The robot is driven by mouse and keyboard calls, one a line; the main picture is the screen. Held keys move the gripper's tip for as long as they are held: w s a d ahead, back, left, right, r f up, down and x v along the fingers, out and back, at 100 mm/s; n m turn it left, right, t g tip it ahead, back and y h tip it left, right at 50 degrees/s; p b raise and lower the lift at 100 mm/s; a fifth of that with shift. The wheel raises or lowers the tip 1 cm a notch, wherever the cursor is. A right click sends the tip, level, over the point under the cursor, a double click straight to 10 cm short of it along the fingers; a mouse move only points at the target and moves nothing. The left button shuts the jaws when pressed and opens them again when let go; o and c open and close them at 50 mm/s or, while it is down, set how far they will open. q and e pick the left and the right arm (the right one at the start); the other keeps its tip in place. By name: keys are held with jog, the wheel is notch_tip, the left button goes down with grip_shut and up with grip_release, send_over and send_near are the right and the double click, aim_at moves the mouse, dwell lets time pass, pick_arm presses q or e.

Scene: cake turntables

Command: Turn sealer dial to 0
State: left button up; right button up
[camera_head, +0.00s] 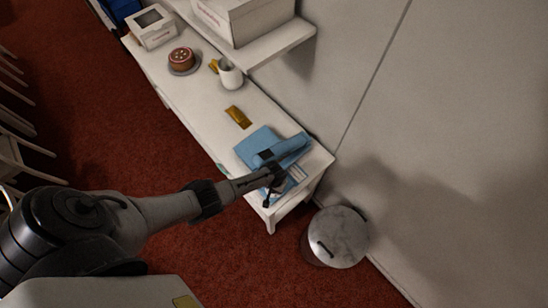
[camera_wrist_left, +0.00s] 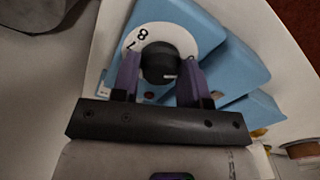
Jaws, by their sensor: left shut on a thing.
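The blue sealer (camera_head: 262,146) stands on the near right end of the white table. In the left wrist view its blue body (camera_wrist_left: 238,68) fills the middle. A white dial plate (camera_wrist_left: 185,36) with the digits 8 and 7 showing surrounds a black dial knob (camera_wrist_left: 160,62). My left gripper (camera_wrist_left: 160,75) is shut on the knob, with one purple finger on each side. In the head view the left gripper (camera_head: 276,176) is over the near side of the sealer. Other digits, including 0, are not visible. My right gripper is not in view.
On the white table (camera_head: 205,112) are a gold packet (camera_head: 238,117), a white mug (camera_head: 229,75), a cake (camera_head: 181,59) and a white box (camera_head: 153,27). A shelf with a large box (camera_head: 232,20) hangs above. A lidded bin (camera_head: 338,237) stands at the table's right end.

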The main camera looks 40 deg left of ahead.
pick_arm(q)
jog(key=shift+n, duration=0.3)
dwell(0.4)
jog(key=o, duration=0.9)
